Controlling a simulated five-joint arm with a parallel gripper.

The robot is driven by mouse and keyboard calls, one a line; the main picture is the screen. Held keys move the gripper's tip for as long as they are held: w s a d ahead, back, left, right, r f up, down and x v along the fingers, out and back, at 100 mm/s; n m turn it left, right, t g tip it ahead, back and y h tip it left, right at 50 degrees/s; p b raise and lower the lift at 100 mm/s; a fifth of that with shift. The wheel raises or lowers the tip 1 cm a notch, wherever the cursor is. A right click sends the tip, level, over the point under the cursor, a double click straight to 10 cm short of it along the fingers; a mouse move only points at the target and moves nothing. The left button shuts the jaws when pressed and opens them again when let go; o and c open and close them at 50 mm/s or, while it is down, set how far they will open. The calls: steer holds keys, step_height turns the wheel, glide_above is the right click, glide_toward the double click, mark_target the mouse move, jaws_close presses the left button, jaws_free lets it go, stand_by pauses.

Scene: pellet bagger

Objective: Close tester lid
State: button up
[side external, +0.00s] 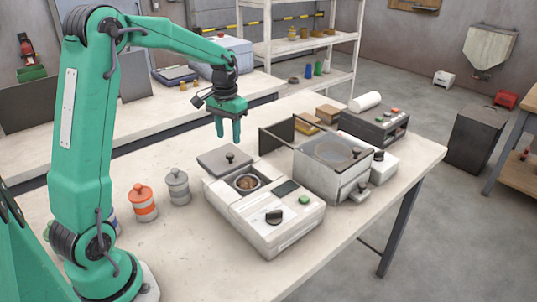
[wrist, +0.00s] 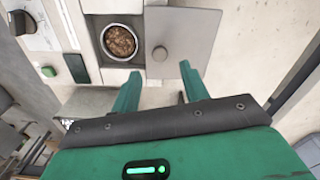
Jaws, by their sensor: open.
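The tester (side external: 265,222) is a white box with a dark display, a green button and a black knob on the bench. Its grey flat lid (side external: 215,161) lies open to the left of the round cup (side external: 246,183), which holds brown pellets. The lid carries a small dark knob (side external: 230,157). In the wrist view the lid (wrist: 185,32), its knob (wrist: 160,54) and the uncovered cup (wrist: 121,42) show side by side. My gripper (side external: 227,138) is open and empty above the lid, pointing down. Its fingers (wrist: 160,80) appear apart from the knob.
A dark control box (side external: 374,128) and white roll (side external: 365,101) are behind. The bench front is clear.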

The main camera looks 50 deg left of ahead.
mark_target(230, 154)
steer(key=shift+f, duration=2.9)
jaws_close()
